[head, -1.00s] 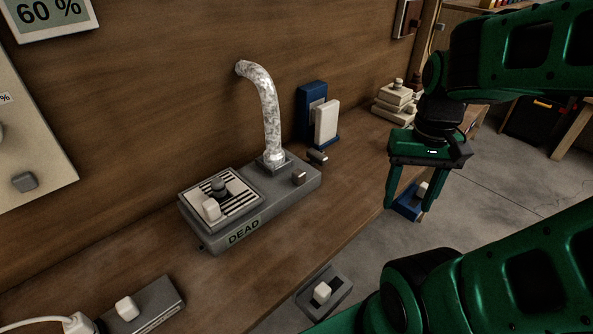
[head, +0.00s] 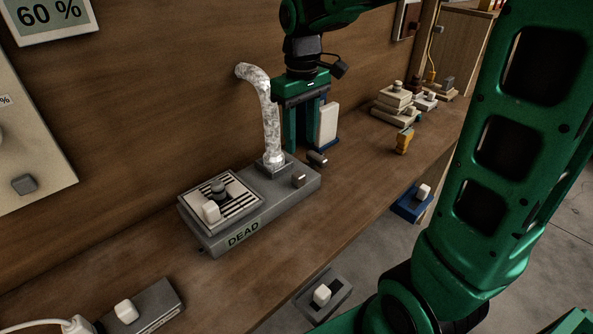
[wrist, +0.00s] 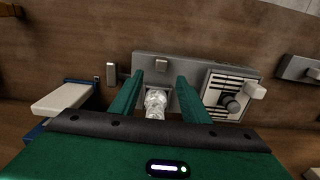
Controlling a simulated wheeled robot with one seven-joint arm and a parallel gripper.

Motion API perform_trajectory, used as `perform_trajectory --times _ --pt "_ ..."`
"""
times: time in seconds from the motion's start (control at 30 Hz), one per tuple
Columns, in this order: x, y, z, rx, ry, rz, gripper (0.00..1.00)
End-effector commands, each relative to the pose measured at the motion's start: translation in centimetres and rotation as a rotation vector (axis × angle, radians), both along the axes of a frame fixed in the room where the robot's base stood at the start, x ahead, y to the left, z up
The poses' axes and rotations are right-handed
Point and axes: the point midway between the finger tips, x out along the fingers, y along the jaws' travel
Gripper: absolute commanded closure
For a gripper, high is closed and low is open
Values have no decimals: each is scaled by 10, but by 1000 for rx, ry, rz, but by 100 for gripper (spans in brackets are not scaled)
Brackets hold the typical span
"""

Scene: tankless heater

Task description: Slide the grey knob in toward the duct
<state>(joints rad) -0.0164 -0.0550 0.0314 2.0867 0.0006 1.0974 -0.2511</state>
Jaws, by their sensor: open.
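The grey unit marked DEAD (head: 243,233) lies on the bench, with the silver flexible duct (head: 271,123) rising from its right part. A small grey block knob (head: 317,158) sits at the unit's right end, beyond the duct; it also shows in the wrist view (wrist: 111,73). A second grey block (head: 299,178) is on the unit near the front edge. A round dark grey knob (head: 218,186) stands on the striped grille. I cannot tell which is meant. My gripper (head: 302,152) is open, pointing down behind the duct's base. In the wrist view the duct (wrist: 155,103) appears between its fingers.
A blue holder with a white block (head: 328,124) stands close behind my gripper. A white knob (head: 211,209) is on the grille plate. Stacked pale boxes (head: 394,97) and a yellow object (head: 403,141) are farther right.

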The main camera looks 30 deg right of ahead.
Motion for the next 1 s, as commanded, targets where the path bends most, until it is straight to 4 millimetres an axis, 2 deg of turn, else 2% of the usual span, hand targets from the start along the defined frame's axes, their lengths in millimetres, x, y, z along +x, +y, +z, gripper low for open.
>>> perform_trajectory --times 0.13,0.27,0.5,0.7,1.0 --pt "4 5 -5 2 2 19 58" --pt "4 5 -21 2 4 18 58" --pt "3 4 -64 2 4 16 58" --pt "3 4 -93 1 3 16 58" --pt "4 4 -108 1 -1 16 58"
